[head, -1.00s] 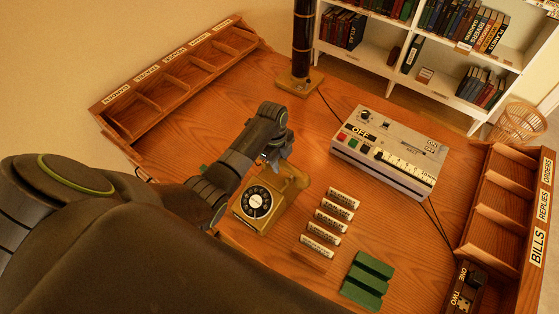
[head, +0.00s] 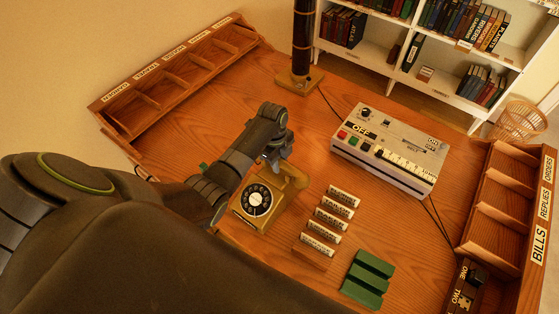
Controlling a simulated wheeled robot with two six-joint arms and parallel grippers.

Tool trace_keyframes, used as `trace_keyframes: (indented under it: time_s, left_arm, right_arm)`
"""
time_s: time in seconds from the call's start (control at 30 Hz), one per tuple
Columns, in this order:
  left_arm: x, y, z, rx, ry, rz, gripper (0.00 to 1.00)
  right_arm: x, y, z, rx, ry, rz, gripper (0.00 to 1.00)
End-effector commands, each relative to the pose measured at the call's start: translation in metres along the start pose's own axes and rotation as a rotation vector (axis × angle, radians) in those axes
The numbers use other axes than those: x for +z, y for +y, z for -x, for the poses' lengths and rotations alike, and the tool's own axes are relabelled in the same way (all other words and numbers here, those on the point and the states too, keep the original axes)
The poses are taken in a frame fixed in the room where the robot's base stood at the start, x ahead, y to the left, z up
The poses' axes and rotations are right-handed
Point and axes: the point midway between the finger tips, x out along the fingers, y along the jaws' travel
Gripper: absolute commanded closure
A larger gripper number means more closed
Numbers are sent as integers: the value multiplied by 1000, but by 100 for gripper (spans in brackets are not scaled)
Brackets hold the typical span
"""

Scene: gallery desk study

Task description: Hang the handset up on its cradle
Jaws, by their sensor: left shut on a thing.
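The mustard-yellow telephone (head: 243,212), with a black and white dial, stands on the wooden desk near the middle of the head view. My left gripper (head: 284,169) is over the back of the telephone, shut on the yellow handset (head: 297,180). The handset is at the cradle on top, largely hidden by my gripper and arm. I cannot tell whether it rests on the cradle or is a little above it. My right gripper is not in view.
A grey switch box (head: 390,150) stands right of the telephone. Pigeonhole racks (head: 180,75) line the left and right (head: 500,215) edges. A dark post (head: 301,50) stands behind.

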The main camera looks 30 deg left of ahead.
Motion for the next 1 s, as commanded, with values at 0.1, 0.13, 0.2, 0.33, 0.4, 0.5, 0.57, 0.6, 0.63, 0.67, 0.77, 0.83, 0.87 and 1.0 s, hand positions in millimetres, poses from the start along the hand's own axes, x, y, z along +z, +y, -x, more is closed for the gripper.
trace_keyframes:
  time_s: [0.1,0.13,0.2,0.33,0.4,0.5,0.57,0.6,0.63,0.67,0.77,0.83,0.87,1.0]
  left_arm:
    - [0,-1,-4,-1,0,-1,100]
    - [0,-1,-5,-1,0,-1,100]
    - [1,-1,-7,-1,0,-1,100]
    - [1,-1,-11,-1,0,-1,100]
    - [1,-1,-12,-1,0,-1,100]
    - [2,-1,-14,-2,0,-1,100]
    - [2,-1,-13,-2,0,-1,100]
    - [2,-1,-13,-2,0,-1,100]
    - [2,-1,-13,-2,0,-1,100]
    - [2,-1,-13,-2,0,-1,100]
    - [2,-1,-13,-2,0,-1,68]
    - [2,-1,-13,-2,0,-1,59]
    - [2,-1,-13,-1,0,-1,55]
    - [2,0,-14,-1,0,0,48]
  right_arm:
    - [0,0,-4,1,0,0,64]
    - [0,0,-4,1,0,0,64]
    - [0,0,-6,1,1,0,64]
    - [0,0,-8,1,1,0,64]
    - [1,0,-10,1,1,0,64]
    - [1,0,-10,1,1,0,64]
    - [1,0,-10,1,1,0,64]
    - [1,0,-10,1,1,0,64]
    - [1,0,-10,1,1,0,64]
    - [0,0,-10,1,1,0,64]
    - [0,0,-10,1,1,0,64]
    - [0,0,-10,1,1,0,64]
    - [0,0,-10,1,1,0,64]
    - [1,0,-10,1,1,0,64]
